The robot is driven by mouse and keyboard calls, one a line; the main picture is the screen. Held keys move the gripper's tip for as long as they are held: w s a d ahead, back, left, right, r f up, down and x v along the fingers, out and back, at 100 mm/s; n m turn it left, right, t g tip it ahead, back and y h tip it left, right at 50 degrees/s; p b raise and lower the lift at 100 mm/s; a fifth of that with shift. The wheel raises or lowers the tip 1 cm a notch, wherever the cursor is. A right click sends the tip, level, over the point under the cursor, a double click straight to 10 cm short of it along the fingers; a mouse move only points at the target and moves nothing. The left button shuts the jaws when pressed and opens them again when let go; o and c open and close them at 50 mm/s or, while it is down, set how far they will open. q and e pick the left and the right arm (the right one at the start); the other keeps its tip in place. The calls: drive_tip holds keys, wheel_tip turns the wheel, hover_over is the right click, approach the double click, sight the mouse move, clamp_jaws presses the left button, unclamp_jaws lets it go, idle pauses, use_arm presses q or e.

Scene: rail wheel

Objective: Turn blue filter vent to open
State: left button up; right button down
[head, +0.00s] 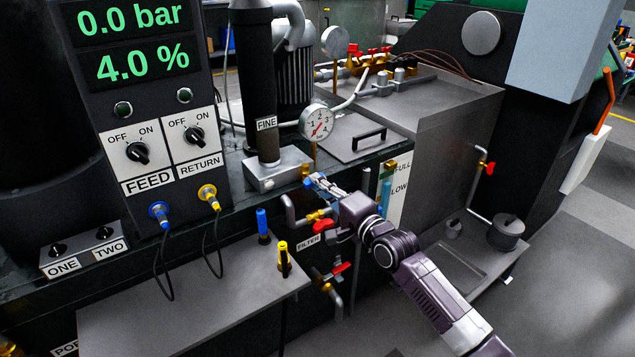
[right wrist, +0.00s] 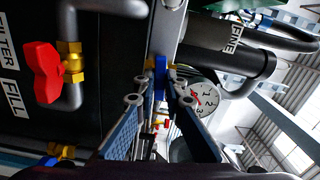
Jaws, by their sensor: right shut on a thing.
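The blue filter vent (right wrist: 160,72) shows in the right wrist view as a small blue piece between my fingertips, beside the metal filter block. My right gripper (head: 311,181) reaches in from the lower right and is shut on this vent. The fingers (right wrist: 160,92) also show in the right wrist view, one on each side of the blue piece. The fingers hide most of the vent in the head view, so its exact angle is hard to tell. The dark filter housing marked FINE (head: 261,85) stands upright on its grey block (head: 278,168). My left gripper is out of view.
A red-handled valve (head: 322,225) sits just below my gripper, by the FILTER label; it also shows in the right wrist view (right wrist: 42,72). Another red-handled valve (head: 341,267) is lower. A pressure gauge (head: 316,123) is close above. A grey shelf (head: 190,300) holds blue and yellow connectors.

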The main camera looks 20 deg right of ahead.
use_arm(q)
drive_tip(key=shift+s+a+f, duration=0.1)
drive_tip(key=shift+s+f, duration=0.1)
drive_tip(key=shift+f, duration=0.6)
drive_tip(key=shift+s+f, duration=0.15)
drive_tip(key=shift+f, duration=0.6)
use_arm(e)
drive_tip(key=shift+f+n, duration=0.1)
drive_tip(key=shift+n, duration=1.4)
use_arm(q)
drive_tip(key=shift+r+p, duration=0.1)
drive_tip(key=shift+p, duration=0.2)
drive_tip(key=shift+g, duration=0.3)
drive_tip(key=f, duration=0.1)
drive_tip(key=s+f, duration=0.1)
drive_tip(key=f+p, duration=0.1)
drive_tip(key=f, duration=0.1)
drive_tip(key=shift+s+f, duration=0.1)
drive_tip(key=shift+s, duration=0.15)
use_arm(e)
drive_tip(key=n, duration=0.4)
drive_tip(key=shift+n, duration=0.3)
